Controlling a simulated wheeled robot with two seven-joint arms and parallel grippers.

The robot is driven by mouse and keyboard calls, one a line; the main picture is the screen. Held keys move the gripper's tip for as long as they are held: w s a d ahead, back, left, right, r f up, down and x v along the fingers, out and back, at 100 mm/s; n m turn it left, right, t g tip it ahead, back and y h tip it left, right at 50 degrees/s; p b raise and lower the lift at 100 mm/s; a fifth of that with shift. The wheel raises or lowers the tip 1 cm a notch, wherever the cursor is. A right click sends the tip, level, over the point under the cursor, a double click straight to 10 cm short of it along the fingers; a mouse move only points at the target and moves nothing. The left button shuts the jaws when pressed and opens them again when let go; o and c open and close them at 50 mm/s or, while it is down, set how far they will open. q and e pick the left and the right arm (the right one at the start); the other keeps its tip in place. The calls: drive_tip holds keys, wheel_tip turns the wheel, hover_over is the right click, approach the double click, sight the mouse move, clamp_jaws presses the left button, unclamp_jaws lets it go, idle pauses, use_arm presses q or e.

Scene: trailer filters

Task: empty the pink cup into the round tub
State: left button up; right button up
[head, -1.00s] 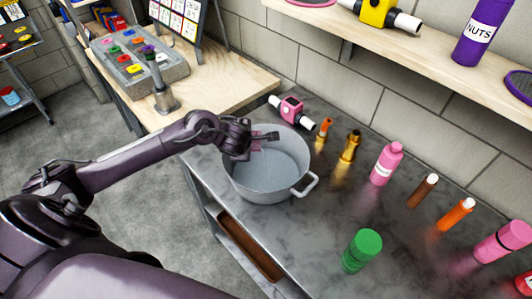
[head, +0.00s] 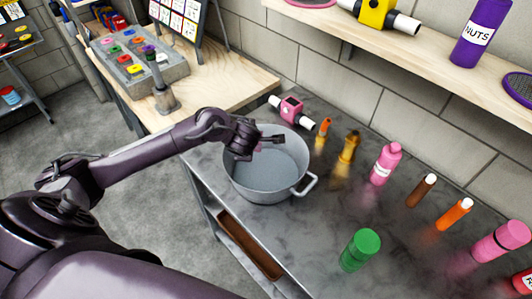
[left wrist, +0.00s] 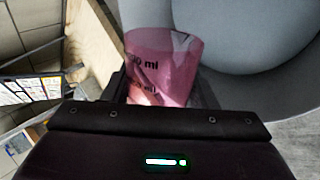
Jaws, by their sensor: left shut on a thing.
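The pink cup (left wrist: 164,70) is see-through with dark "ml" marks. In the left wrist view it sits between my left gripper's fingers, near the tub's rim. My left gripper (head: 271,140) is shut on the cup, over the round tub. The round tub (head: 245,186) is a grey pot with a side handle on the bench; its inside fills much of the left wrist view (left wrist: 230,45). In the head view the cup is mostly hidden by the gripper. I cannot tell what is in the cup. My right gripper is not in view.
A pink-and-white fitting (head: 291,110) lies behind the tub. Orange (head: 323,128) and gold (head: 349,146) pieces, a pink bottle (head: 385,165) and a green container (head: 360,250) stand to its right. The bench between tub and green container is clear.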

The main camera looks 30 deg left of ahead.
use_arm(q)
drive_tip(key=shift+w+d+r+m+g+y+p, duration=0.15)
drive_tip(key=shift+d+r+m+g+y+p, duration=0.2)
drive_tip(key=shift+y+p, duration=0.55)
drive_tip(key=shift+w+d+r+m+g+y+p, duration=0.15)
drive_tip(key=shift+d+r+m+g+y+p, duration=0.2)
drive_tip(key=shift+y+p, duration=0.55)
idle(1.4)
drive_tip(key=shift+w+d+r+m+g+y+p, duration=0.15)
drive_tip(key=shift+d+m+y+p, duration=0.3)
drive_tip(key=shift+p, duration=0.55)
drive_tip(key=shift+w+d+r+m+g+y+p, duration=0.15)
drive_tip(key=shift+m+y+p, duration=0.2)
drive_tip(key=shift+y+p, duration=0.45)
idle(1.7)
